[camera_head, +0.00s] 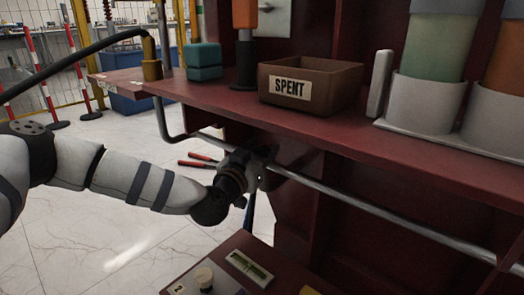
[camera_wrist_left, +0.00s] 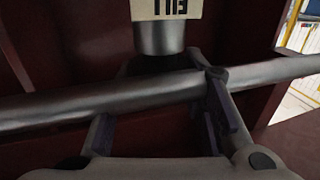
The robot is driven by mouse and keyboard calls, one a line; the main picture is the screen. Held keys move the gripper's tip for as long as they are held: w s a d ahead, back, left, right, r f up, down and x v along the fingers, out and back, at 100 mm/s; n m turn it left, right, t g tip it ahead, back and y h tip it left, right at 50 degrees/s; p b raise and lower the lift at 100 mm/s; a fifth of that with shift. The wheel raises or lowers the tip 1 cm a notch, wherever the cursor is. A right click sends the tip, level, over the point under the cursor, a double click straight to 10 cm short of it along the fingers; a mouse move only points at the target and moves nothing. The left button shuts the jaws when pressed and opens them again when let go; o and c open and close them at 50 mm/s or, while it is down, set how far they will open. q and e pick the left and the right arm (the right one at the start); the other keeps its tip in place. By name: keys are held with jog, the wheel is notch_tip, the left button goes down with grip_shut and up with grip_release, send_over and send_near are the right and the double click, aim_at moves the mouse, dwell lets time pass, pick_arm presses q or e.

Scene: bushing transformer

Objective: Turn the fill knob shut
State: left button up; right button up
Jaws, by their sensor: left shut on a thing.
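My left gripper (camera_head: 262,165) is under the front edge of the red shelf, at the grey pipe (camera_head: 380,215). A dark form, which I take for the fill knob (camera_wrist_left: 150,66), shows just beyond the pipe between the fingertips. It is mostly hidden, so its turn angle cannot be told. Above it are a metal stem (camera_wrist_left: 160,38) and an upside-down FILL label (camera_wrist_left: 167,9). My right gripper is not in view.
The red shelf (camera_head: 215,92) holds a brown SPENT box (camera_head: 325,100), a teal block (camera_head: 205,62) and large cylinders in grey cups (camera_head: 425,103). A lower red surface (camera_head: 215,270) carries small items. Red handles (camera_head: 199,160) show left of my gripper. Tiled floor lies open at left.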

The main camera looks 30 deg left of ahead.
pick_arm(q)
jog(key=shift+h, duration=0.3)
jog(key=shift+f+m+h, duration=0.1)
jog(key=shift+m+h, duration=0.7)
jog(key=shift+h, duration=0.1)
jog(key=m+h, duration=0.1)
jog(key=h, duration=0.1)
jog(key=m+g+h+b, duration=0.1)
jog(key=m+h, duration=0.1)
jog(key=h, duration=0.1)
jog(key=shift+a+f+m+b, duration=0.1)
jog(key=shift+m+b, duration=0.2)
jog(key=m+g+h, duration=0.2)
jog(key=h, duration=0.2)
jog(key=shift+m, duration=0.3)
jog(key=shift+m+g+h, duration=0.8)
jog(key=shift+h, duration=0.2)
jog(key=shift+m+g+h+b, duration=0.8)
jog(key=shift+m+g+h, duration=0.1)
jog(key=shift+h, duration=0.2)
jog(key=shift+m+g+h+b, duration=0.5)
jog(key=shift+g+b, duration=0.1)
jog(key=shift+d, duration=0.2)
